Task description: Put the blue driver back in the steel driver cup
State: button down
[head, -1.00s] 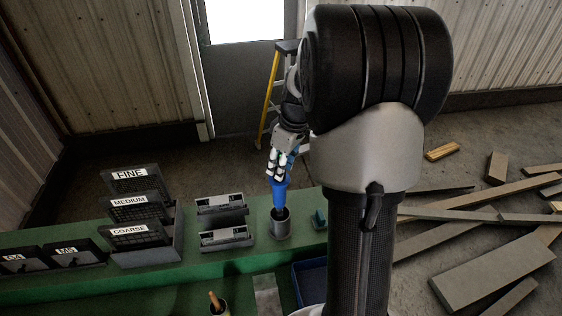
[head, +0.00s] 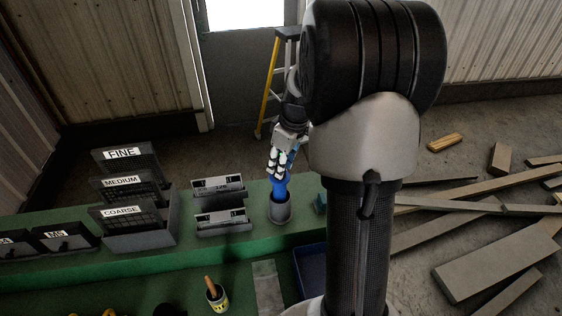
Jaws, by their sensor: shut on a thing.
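The blue driver (head: 279,190) stands roughly upright with its lower end inside the mouth of the steel driver cup (head: 280,212). Its blue handle shows between the cup rim and my fingers. My gripper (head: 278,168) is above the cup and shut on the upper part of the driver. The driver's tip is hidden inside the cup. The cup stands on the green bench near its back right end.
Black bins labelled FINE, MEDIUM and COARSE (head: 125,212) stand left of the cup. Two grey labelled holders (head: 222,222) are just left of it. A small teal object (head: 320,203) is close on its right. A yellow pot with a brush (head: 217,298) stands in front.

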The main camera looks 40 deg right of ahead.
jog(key=shift+r, duration=0.1)
jog(key=c, duration=1.6)
grip_release()
jog(key=o, duration=0.5)
jog(key=shift+s, duration=0.1)
jog(key=v, duration=1.2)
